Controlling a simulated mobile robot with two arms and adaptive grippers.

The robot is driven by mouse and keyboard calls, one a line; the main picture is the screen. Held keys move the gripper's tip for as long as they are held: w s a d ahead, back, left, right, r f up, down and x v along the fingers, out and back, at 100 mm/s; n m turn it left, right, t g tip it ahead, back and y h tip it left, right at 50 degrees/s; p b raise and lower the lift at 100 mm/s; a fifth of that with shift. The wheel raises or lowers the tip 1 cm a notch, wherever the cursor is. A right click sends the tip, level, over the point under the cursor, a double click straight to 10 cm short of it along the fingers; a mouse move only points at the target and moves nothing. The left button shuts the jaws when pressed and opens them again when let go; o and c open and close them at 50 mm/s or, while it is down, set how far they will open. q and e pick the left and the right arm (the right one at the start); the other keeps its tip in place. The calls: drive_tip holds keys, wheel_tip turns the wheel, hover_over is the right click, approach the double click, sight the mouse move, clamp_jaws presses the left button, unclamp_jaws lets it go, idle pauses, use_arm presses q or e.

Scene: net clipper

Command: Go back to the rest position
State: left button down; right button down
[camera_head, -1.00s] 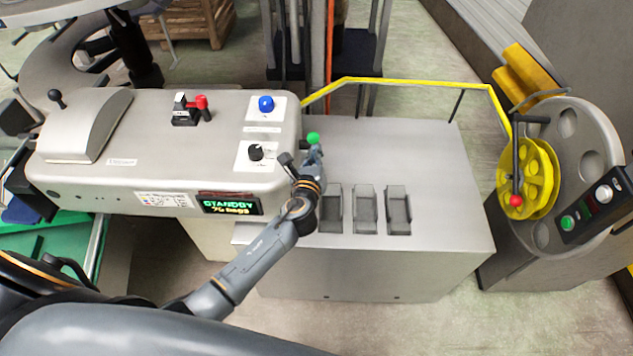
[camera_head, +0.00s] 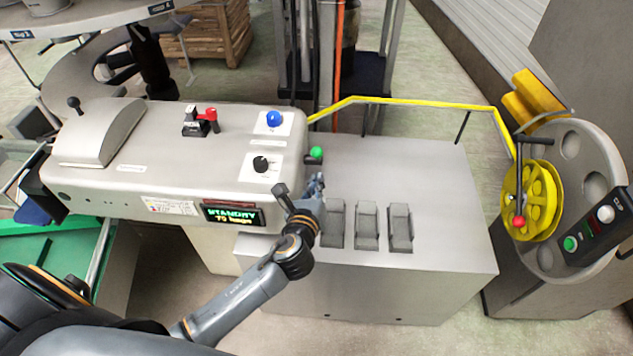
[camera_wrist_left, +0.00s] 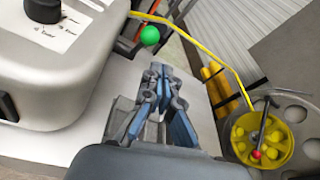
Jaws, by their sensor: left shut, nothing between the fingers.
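My left gripper (camera_head: 318,184) is in front of the machine's right end, over the left part of the grey cabinet top, near the row of dark pedals or slots. It is shut and empty; its fingers also show close together in the left wrist view (camera_wrist_left: 163,90). A green ball knob (camera_head: 316,152) stands just beyond the fingertips, apart from them; the left wrist view shows it too (camera_wrist_left: 149,35). My right gripper is not in view.
The clipper housing (camera_head: 150,180) carries a blue button (camera_head: 274,118), a black dial (camera_head: 261,164), a red lever (camera_head: 209,115) and a display (camera_head: 232,214). A yellow rail (camera_head: 420,102) runs behind the cabinet (camera_head: 400,280). A yellow wheel (camera_head: 530,190) stands at right.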

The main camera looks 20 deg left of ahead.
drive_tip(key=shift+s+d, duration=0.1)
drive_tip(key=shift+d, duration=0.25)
